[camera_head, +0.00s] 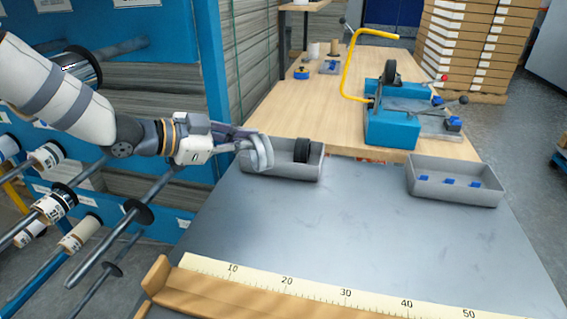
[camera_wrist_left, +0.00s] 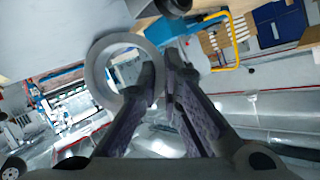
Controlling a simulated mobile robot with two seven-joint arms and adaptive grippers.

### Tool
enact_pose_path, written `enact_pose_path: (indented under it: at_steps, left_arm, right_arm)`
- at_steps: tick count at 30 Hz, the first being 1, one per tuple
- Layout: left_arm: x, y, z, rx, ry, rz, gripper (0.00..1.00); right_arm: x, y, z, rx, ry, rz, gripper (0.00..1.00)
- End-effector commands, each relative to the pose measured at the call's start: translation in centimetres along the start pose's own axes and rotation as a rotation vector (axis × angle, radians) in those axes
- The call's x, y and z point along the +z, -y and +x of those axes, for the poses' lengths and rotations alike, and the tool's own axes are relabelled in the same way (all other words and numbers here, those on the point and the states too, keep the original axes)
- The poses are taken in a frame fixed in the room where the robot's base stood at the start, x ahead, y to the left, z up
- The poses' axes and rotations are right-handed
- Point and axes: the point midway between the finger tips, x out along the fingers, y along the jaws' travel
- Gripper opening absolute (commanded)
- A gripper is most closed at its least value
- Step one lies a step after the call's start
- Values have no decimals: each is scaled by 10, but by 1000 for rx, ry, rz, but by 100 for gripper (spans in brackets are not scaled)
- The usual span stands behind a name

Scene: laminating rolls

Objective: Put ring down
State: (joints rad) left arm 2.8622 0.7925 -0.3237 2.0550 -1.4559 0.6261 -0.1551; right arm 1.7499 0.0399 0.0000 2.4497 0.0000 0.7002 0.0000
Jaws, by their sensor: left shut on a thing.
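A grey ring (camera_head: 265,153) is held by my left gripper (camera_head: 243,143). In the left wrist view the ring (camera_wrist_left: 92,76) shows as a round band with an open centre, gripped at its right side by the two fingers (camera_wrist_left: 165,78). In the head view the ring is at the left part of a grey tray (camera_head: 285,174); I cannot tell whether it touches the tray. A black ring or roll (camera_head: 302,150) stands in the right part of that tray. My right gripper is not in view.
A second grey tray (camera_head: 455,192) with small blue pieces stands at the right. A blue device (camera_head: 392,128) with a yellow handle sits on the wooden bench (camera_head: 300,95). The grey table top (camera_head: 340,225) is clear up to the ruler (camera_head: 320,292). A rack with rods is at the left.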

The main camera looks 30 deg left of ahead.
Motion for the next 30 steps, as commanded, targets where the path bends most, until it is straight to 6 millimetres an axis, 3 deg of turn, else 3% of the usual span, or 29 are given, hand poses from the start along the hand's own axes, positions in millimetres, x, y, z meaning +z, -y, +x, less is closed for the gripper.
enact_pose_path:
  at_steps: [3, 8, 16, 19, 21, 27, 30]
  left_arm:
    - [-9, 35, -11, -67, 26, -23, 0]
    - [-7, 54, -6, -95, 43, -43, 0]
    - [25, 91, 72, -94, 48, -42, 0]
    - [54, 90, 99, -87, 56, -50, 0]
    - [65, 91, 112, -86, 56, -51, 0]
    - [73, 96, 127, -90, 48, -45, 0]
    - [88, 91, 135, -89, 48, -49, 0]
  right_arm:
    - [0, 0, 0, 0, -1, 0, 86]
    - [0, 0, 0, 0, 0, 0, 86]
    - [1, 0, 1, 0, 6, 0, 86]
    - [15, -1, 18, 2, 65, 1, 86]
    - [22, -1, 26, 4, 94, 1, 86]
    - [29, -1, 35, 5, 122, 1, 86]
    - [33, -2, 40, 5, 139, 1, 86]
